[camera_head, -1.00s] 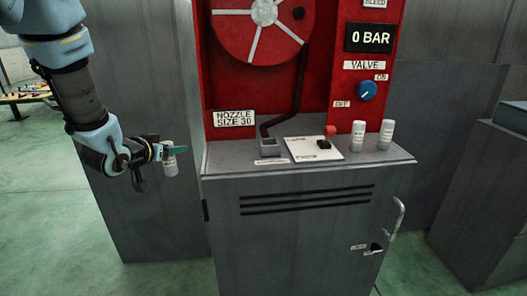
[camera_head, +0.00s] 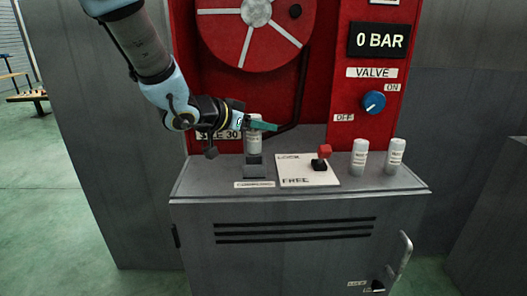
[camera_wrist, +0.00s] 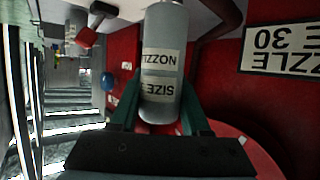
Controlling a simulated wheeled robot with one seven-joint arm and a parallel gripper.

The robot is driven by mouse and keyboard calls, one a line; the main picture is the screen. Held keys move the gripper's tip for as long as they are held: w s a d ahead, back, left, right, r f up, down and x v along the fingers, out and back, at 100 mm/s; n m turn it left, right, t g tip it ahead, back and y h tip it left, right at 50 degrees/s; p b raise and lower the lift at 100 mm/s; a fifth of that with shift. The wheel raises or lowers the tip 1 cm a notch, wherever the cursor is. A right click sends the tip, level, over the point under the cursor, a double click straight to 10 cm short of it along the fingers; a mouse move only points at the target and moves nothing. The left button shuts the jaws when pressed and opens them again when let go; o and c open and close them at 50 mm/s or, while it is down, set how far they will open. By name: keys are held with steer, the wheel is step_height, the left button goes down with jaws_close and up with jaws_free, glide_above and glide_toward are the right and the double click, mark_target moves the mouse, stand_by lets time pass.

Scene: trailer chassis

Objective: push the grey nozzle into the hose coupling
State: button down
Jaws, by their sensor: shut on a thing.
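My gripper (camera_head: 262,125), with green fingers, is shut on a light grey cylindrical nozzle (camera_head: 254,142). The nozzle stands upright directly over the small grey block of the hose coupling (camera_head: 255,170) on the cabinet top. Its lower end meets the block's top edge in the picture; I cannot tell whether it touches or has entered. In the wrist view the nozzle (camera_wrist: 163,60) is between the two fingers (camera_wrist: 160,108), its label upside down, reading "NOZZ..." and "SIZE 3", partly cut off. The coupling is not clear in the wrist view.
A white plate (camera_head: 296,181) marked "FREE" carries a red-knobbed lever (camera_head: 324,152) just right of the coupling. Two more nozzles, (camera_head: 360,157) and (camera_head: 396,155), stand farther right. A blue valve knob (camera_head: 374,102) and a "0 BAR" display are on the red panel behind.

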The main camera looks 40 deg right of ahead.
steer(key=shift+f, duration=2.85)
steer(key=shift+f, duration=0.15)
steer(key=shift+c, duration=1.9)
jaws_free()
steer(key=shift+a+r, duration=0.1)
steer(key=shift+r, duration=0.15)
steer(key=b+v, duration=0.1)
steer(key=v, duration=1)
steer(key=shift+a, duration=0.45)
